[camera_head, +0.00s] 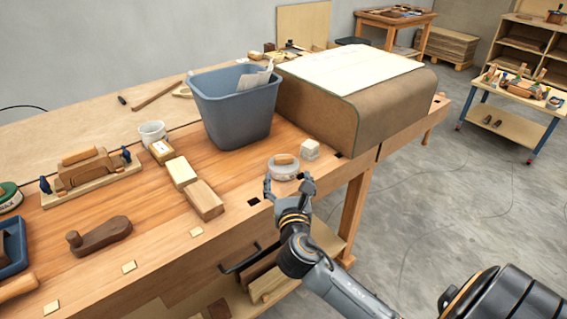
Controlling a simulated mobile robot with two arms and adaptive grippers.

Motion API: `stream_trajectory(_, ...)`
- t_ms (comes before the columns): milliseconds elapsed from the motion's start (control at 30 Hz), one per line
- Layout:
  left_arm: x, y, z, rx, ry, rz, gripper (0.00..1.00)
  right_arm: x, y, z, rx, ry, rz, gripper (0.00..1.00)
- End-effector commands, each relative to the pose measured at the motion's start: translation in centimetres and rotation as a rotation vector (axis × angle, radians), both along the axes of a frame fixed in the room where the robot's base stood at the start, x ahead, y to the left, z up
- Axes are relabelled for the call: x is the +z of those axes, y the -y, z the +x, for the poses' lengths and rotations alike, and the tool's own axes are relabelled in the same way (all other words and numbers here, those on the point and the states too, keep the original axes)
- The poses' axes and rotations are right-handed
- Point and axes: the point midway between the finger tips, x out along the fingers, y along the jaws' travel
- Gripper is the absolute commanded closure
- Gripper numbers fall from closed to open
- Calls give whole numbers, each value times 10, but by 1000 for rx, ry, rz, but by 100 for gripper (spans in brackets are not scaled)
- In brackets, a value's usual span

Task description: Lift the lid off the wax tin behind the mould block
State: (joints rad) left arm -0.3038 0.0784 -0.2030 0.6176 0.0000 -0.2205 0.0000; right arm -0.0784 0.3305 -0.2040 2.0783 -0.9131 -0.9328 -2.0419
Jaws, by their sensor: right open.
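The wax tin (283,173) is a low, round, pale grey tin on the wooden bench, near its front edge. Its lid (275,163) is on, with a tan wooden piece on top. The mould block (395,105) is a large brown block with a rounded edge and a white sheet on top; in this view the tin stands in front of it, to the left. My right gripper (289,184) is open at the near side of the tin, its fingers spread left and right; I cannot tell whether they touch it. My left gripper is out of view.
A blue-grey bin (235,110) stands behind the tin, to the left. Wooden blocks (203,200), a white mug (152,132) and a wooden plane (99,236) lie farther left. Bare bench lies left of the tin.

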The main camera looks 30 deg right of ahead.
Motion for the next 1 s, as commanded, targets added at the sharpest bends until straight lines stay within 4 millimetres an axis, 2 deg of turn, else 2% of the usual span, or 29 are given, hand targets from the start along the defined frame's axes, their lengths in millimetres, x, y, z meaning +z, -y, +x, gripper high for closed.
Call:
stream_trajectory(100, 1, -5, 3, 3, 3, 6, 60, -1, 9, 15, -1, 0, 0, 21)
stream_trajectory(333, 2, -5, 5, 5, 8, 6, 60, -2, 16, 30, -1, 0, 1, 21)
stream_trajectory(600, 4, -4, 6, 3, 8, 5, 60, -4, 32, 65, -1, -1, 2, 21)
stream_trajectory(900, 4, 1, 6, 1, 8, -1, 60, -5, 34, 69, 1, -1, 2, 21)
stream_trajectory(1000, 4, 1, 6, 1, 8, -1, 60, -5, 34, 69, 1, -1, 2, 42)
